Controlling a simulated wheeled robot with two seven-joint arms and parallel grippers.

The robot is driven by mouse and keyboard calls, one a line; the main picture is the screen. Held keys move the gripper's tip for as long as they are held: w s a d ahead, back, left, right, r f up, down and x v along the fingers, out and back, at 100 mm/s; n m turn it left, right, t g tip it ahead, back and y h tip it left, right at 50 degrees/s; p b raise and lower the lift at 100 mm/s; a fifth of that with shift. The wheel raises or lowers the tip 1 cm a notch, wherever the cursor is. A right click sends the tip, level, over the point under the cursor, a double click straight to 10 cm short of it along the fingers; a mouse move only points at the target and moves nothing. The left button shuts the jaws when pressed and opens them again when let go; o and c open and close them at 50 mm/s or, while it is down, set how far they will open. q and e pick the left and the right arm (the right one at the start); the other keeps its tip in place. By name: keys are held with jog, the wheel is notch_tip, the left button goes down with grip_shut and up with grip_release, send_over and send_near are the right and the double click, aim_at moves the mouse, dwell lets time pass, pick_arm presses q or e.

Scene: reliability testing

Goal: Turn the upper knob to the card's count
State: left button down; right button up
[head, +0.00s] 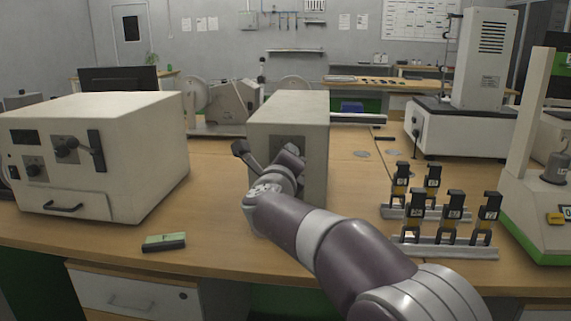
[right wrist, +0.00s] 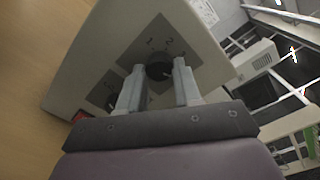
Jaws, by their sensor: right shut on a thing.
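A beige box (head: 288,112) with a grey front plate stands at the middle of the bench. My right gripper (head: 280,165) reaches its front and hides most of the plate. In the right wrist view the dark round upper knob (right wrist: 159,71) sits between the two fingers of my right gripper (right wrist: 158,82), which is shut on it. Marks that look like digits surround this knob; its exact setting is unclear. A second, lower knob (right wrist: 110,101) is partly hidden by a finger. A small dark block with a green face (head: 164,242) lies at the bench's front; I cannot read any count on it. My left gripper is out of view.
A larger beige instrument (head: 150,130) with knobs and a lever stands at left. Racks of black-and-yellow clamps (head: 440,247) stand at right, beside a white and green device (head: 540,230). The bench (head: 215,215) is clear between the two boxes.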

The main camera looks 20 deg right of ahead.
jog(key=shift+f, duration=0.1)
dwell(0.3)
jog(key=o, duration=1)
jog(key=shift+o, duration=0.2)
jog(key=p+v, duration=0.1)
jog(key=v, duration=1.1)
jog(key=shift+s, duration=0.35)
jog(key=shift+a, duration=0.1)
